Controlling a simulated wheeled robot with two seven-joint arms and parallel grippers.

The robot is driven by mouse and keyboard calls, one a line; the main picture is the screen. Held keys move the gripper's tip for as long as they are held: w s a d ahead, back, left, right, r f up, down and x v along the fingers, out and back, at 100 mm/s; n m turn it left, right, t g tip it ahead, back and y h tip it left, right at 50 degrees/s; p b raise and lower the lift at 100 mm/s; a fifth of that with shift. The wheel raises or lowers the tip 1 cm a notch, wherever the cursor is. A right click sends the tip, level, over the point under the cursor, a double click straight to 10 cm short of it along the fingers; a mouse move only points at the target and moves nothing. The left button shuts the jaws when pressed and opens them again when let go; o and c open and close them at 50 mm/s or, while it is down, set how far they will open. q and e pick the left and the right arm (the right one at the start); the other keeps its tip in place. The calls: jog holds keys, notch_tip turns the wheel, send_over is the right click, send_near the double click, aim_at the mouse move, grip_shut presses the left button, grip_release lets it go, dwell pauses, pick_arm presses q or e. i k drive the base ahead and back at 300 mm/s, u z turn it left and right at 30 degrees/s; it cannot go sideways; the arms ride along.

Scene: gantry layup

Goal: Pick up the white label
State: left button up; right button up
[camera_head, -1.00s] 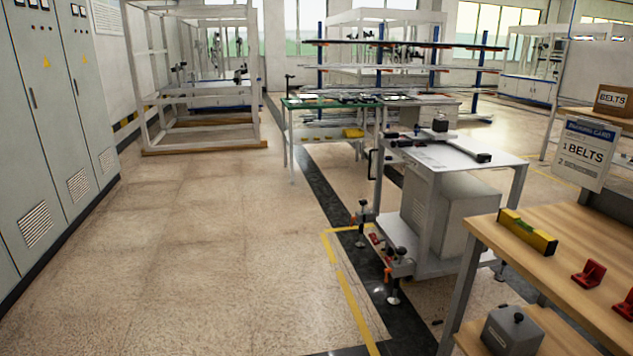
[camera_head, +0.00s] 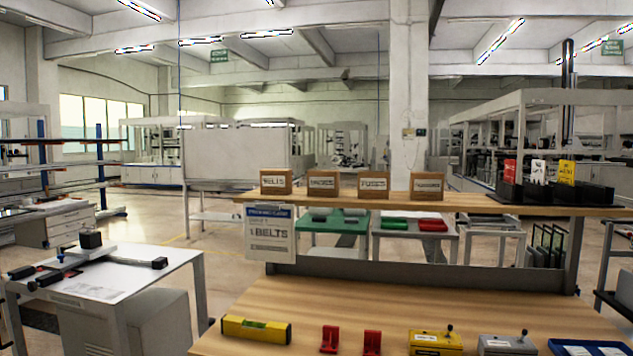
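A white label (camera_head: 538,171) stands upright between a red label (camera_head: 510,171) and a yellow label (camera_head: 566,171). They rise from a black slotted holder (camera_head: 548,194) at the right end of the wooden upper shelf (camera_head: 460,201). The lower part of the white label is hidden by the holder. Neither of my grippers is in view.
Several cardboard boxes (camera_head: 373,184) line the upper shelf. A card reading BELTS (camera_head: 270,234) hangs at its left end. The wooden bench (camera_head: 300,300) below carries a yellow level (camera_head: 256,329), red brackets (camera_head: 330,339) and small boxes. A white-topped cart (camera_head: 130,272) stands left.

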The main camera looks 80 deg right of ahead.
aim_at(539, 166)
jog(key=z, duration=2.3)
